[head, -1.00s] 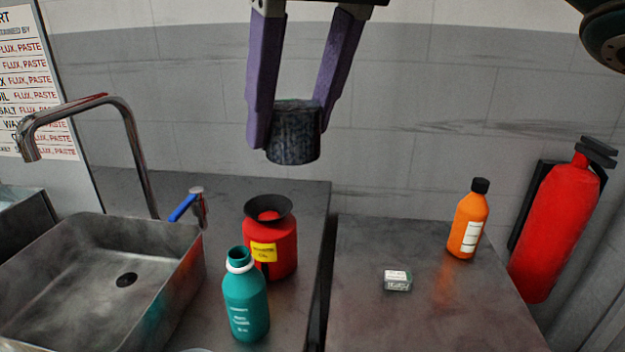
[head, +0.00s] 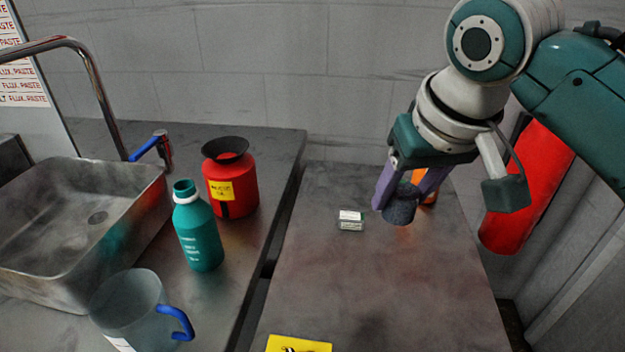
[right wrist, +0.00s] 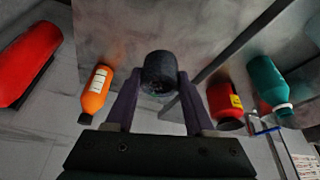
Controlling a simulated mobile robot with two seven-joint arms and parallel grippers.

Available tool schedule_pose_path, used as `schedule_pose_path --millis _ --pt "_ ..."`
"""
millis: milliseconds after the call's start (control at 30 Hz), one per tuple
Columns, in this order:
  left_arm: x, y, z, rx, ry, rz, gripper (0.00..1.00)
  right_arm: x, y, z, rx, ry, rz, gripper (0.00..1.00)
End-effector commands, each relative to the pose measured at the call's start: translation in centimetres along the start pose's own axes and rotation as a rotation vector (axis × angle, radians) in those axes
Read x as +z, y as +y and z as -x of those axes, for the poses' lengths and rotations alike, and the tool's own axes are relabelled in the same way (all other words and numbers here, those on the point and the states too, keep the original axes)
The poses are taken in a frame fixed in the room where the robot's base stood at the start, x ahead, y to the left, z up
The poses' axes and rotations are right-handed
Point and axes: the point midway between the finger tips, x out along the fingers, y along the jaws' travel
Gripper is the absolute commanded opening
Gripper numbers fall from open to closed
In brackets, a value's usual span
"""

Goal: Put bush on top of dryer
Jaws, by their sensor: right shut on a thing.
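The bush, a short dark grey mottled cylinder (head: 399,211), is held between the purple fingers of my right gripper (head: 400,196). It hangs above the right-hand worktop, in front of an orange bottle. In the right wrist view the bush (right wrist: 160,68) sits between the fingertips of the right gripper (right wrist: 158,88), with the worktop behind it. Its exact height over the worktop is hard to tell. I cannot tell for certain which thing is the dryer; no label names it. My left gripper is not in view.
A small white-labelled box (head: 350,220) lies on the right worktop (head: 330,285), left of the bush. The orange bottle (right wrist: 97,90) is partly hidden in the head view. A red funnel-topped container (head: 232,186), teal bottle (head: 199,236) and jug (head: 130,308) stand on the left counter.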

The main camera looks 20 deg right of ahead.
Motion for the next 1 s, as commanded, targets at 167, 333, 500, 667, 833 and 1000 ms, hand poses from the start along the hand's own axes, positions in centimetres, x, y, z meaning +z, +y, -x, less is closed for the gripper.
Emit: schedule_pose_path --millis 167,333,500,667,833,1000 --pt "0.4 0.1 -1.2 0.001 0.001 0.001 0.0 2.2 0.0 -5.2 0.0 -0.003 0.0 0.0" --pt "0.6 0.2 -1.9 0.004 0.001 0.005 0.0 3.4 -0.1 -8.3 -0.001 0.0 0.001 0.0" --pt "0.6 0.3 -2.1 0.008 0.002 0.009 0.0 3.9 -0.1 -9.6 -0.001 0.001 0.001 0.0" --pt "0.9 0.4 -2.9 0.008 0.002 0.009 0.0 4.9 -0.1 -11.9 -0.002 0.001 0.001 0.0" --pt "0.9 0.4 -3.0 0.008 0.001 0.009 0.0 5.2 -0.1 -12.7 -0.002 0.003 0.001 0.0" --pt "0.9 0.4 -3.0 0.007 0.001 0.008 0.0 5.1 -0.1 -12.6 -0.002 0.004 0.001 0.0"
